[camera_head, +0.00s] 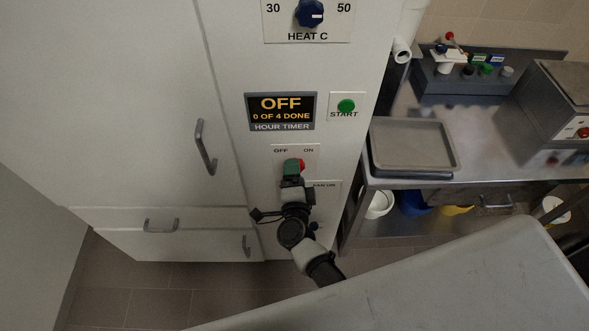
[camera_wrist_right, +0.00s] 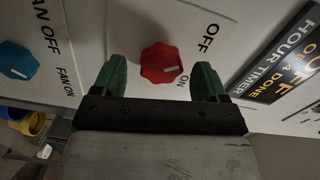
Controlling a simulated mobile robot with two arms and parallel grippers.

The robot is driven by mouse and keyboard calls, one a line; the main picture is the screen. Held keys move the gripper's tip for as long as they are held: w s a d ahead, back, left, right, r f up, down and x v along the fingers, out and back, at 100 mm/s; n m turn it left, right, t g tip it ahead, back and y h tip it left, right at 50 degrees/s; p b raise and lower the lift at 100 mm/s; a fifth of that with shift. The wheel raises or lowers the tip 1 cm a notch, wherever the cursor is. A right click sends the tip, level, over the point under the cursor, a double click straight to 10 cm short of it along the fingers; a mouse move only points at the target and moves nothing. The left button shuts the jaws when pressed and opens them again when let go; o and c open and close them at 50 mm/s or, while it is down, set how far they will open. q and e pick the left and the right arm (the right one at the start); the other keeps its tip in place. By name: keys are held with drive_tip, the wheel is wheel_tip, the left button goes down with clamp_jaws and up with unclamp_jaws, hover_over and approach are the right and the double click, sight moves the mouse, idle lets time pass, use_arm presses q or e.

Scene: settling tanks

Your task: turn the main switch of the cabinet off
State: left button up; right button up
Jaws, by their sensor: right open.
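The cabinet (camera_head: 225,60) has a red main switch knob (camera_head: 301,164) under the OFF and ON labels. My right gripper (camera_head: 292,168) is in front of it and hides part of it. In the right wrist view the red knob (camera_wrist_right: 160,63) lies between the two green fingertips of my open right gripper (camera_wrist_right: 161,66), with a gap on each side. The knob's white mark points to the right of that picture, nearer ON than OFF. Whether the fingertips reach as deep as the knob I cannot tell. My left gripper is not in view.
A timer display (camera_head: 281,111) reading OFF, a green START button (camera_head: 346,106) and a HEAT C knob (camera_head: 310,12) are above. A blue fan knob (camera_wrist_right: 16,62) is beside the switch. A steel bench with a grey tray (camera_head: 412,147) stands right of the cabinet.

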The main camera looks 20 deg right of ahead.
drive_tip(key=p+v, duration=0.1)
drive_tip(key=v, duration=0.8)
drive_tip(key=shift+s, duration=0.25)
drive_tip(key=s+f+n+g+y+b, duration=0.25)
drive_tip(key=s+f+n+y, duration=0.35)
drive_tip(key=f, duration=0.7)
drive_tip(key=s+f+n+g+y+b, duration=0.1)
drive_tip(key=s+f+n+g, duration=0.3)
drive_tip(key=f+n, duration=0.65)
drive_tip(key=s+d+f+n+g+b, duration=0.1)
drive_tip(key=s+d+f+g, duration=0.2)
drive_tip(key=s+f, duration=0.3)
drive_tip(key=s+d+f+n+g+h+b, duration=0.1)
drive_tip(key=s+d+f+n+g, duration=0.1)
drive_tip(key=s+d+f, duration=0.3)
drive_tip(key=s+d+f+n+g+h+b, duration=0.1)
drive_tip(key=s+d+f+n+g, duration=0.1)
drive_tip(key=s+d+f+g, duration=0.2)
drive_tip(key=s+f+g, duration=0.1)
drive_tip(key=s+f, duration=0.2)
drive_tip(key=s, duration=0.5)
drive_tip(key=shift+f, duration=0.25)
drive_tip(key=shift+s+a, duration=0.1)
